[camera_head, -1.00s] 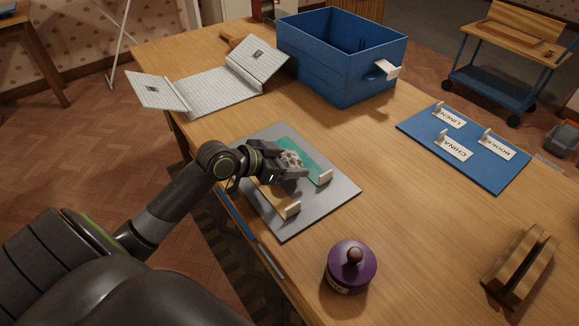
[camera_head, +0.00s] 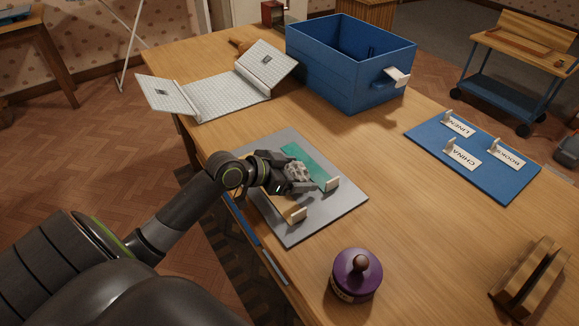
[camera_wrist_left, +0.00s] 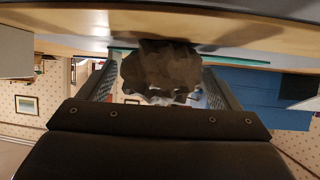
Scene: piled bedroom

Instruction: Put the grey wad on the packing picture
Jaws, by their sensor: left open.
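The grey wad (camera_head: 297,171), a crumpled lump, is on or just above the teal card (camera_head: 307,163) of a grey board on the table. My left gripper (camera_head: 299,184) is open at the wad, low over the board. In the left wrist view the wad (camera_wrist_left: 161,72) sits between the two spread fingers; whether either finger touches it I cannot tell. The grey board (camera_head: 337,201) also bears a tan card, partly hidden by my gripper, and two small white blocks. It may be the packing picture, but no label shows this. My right gripper is not in view.
A purple knobbed pot (camera_head: 357,275) stands nearer me. A blue crate (camera_head: 345,85) and a folded white grid panel (camera_head: 232,99) are behind. A blue board (camera_head: 510,184) with labels and a wooden slotted stand (camera_head: 528,280) are at right. Table between is clear.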

